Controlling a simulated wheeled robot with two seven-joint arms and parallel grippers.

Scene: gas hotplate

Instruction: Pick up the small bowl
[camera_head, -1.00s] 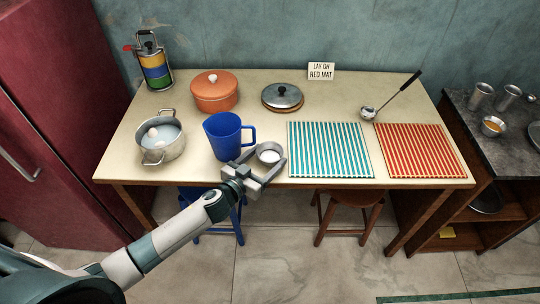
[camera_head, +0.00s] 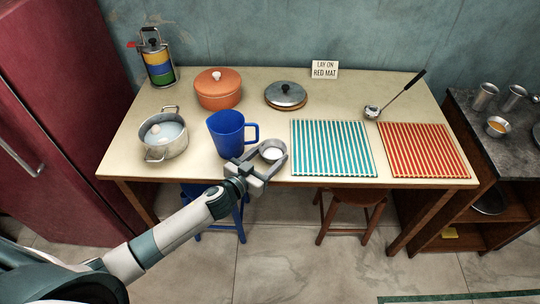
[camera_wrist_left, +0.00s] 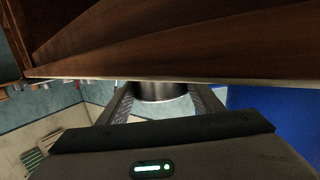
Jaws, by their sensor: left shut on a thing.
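The small bowl (camera_head: 271,151) is a grey metal bowl with white contents, at the table's front edge just right of the blue jug (camera_head: 227,134). My left gripper (camera_head: 273,152) is shut on the small bowl, with one finger on each side of it. In the left wrist view the metal side of the bowl (camera_wrist_left: 161,91) shows between the two fingers (camera_wrist_left: 163,100). I cannot tell whether the bowl still touches the table. My right gripper is not in view.
A teal striped mat (camera_head: 333,148) and a red striped mat (camera_head: 423,150) lie to the right. A pot (camera_head: 164,134), an orange casserole (camera_head: 218,89), a lidded pan (camera_head: 286,96) and a ladle (camera_head: 373,111) stand around. A sign (camera_head: 324,70) says "LAY ON RED MAT".

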